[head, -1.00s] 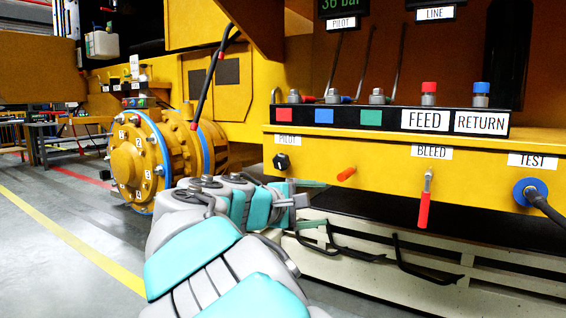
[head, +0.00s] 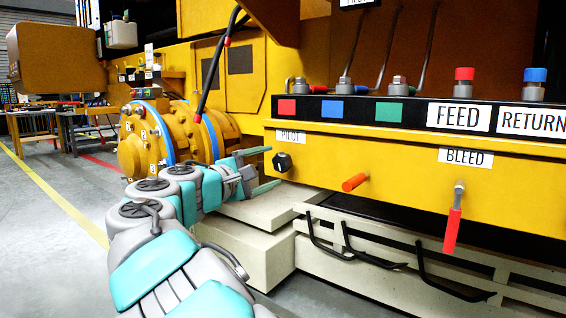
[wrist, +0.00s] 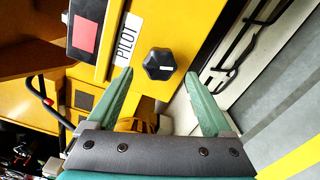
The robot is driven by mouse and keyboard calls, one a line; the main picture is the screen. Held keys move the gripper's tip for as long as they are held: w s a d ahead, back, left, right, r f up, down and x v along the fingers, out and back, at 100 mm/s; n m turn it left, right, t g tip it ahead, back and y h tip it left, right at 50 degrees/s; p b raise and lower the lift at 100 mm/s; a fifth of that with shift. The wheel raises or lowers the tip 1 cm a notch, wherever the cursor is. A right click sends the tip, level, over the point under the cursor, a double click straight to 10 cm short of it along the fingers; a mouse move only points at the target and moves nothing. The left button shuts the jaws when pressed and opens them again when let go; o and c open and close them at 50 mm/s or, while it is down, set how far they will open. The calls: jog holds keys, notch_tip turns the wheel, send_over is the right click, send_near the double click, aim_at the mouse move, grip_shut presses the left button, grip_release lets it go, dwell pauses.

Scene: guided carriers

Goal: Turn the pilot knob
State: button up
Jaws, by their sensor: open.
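The pilot knob (head: 282,162) is a black lobed knob on the front of the yellow panel, below the PILOT label (head: 291,136). In the wrist view the knob (wrist: 160,64) shows a short white mark on its face. My gripper (head: 272,167) is open, with its two green fingers pointing at the panel close to the knob. In the wrist view the knob lies between and just beyond the fingertips of my gripper (wrist: 159,74). Nothing is held. Whether a fingertip touches the knob is hard to tell.
To the right on the panel are an orange-red peg (head: 354,182) and the red BLEED lever (head: 453,232). Above is a strip (head: 387,111) with coloured squares and fittings. Below stand pale blocks and a rack (head: 390,253) with black hoses. A yellow flanged cylinder (head: 140,145) is at left.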

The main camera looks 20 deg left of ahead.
aim_at(278, 164)
jog(key=shift+x, duration=2.45)
jog(key=shift+s, duration=0.1)
grip_shut()
jog(key=shift+d+m, duration=0.1)
jog(key=shift+m, duration=0.2)
jog(key=shift+f+m+b, duration=0.1)
jog(key=shift+m+b, duration=0.7)
jog(key=shift+b, duration=0.15)
jog(key=m+b, duration=0.2)
jog(key=shift+m, duration=0.4)
jog(key=shift+m+b, duration=0.4)
jog(key=shift+m, duration=0.5)
